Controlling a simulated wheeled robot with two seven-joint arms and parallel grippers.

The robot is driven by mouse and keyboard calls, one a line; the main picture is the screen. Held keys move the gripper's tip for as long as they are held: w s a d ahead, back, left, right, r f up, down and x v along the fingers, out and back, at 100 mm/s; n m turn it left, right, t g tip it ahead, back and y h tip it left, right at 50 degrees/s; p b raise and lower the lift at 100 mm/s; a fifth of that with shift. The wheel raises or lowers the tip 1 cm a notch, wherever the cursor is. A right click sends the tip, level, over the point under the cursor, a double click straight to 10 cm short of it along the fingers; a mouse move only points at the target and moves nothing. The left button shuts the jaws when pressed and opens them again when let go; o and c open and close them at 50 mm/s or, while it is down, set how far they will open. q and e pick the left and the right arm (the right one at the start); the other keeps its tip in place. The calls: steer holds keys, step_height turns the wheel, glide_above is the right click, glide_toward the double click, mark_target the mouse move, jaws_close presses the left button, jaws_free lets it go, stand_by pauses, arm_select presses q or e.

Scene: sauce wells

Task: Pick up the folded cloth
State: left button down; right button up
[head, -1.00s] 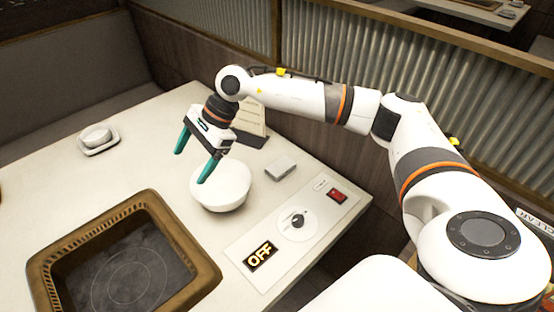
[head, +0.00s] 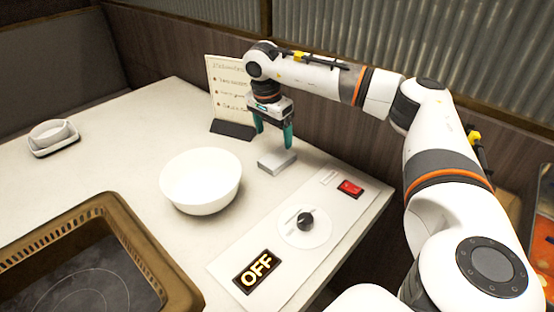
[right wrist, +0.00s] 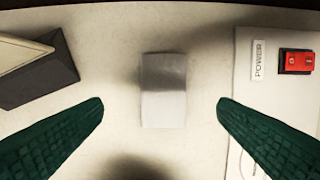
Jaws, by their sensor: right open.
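The folded cloth (head: 277,163) is a small pale grey block lying on the table between the white bowl and the control panel. In the right wrist view the cloth (right wrist: 163,90) lies between the two fingers, with a gap on each side. My right gripper (head: 273,138) is open and empty, pointing down just above the cloth. Its green fingers show at both sides of the wrist view (right wrist: 160,108). My left gripper is not in view.
A white bowl (head: 201,181) stands left of the cloth. A menu stand (head: 232,130) is behind it. The control panel (head: 240,283) with knob and red switch (head: 350,188) is at the right. A grill (head: 20,245) and a small dish (head: 53,137) are further left.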

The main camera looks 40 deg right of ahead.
mark_target(278, 156)
steer(key=f, duration=0.5)
steer(key=d+f, duration=0.1)
steer(key=f, duration=0.1)
steer(key=shift+s+f+b, duration=0.15)
steer(key=shift+s+b, duration=0.1)
steer(key=shift+b, duration=0.15)
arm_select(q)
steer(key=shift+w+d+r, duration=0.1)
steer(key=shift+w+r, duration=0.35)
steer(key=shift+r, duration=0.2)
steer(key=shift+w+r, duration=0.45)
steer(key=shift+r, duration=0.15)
arm_select(e)
steer(key=shift+c, duration=0.5)
steer(key=c, duration=1)
steer(key=shift+o, duration=0.2)
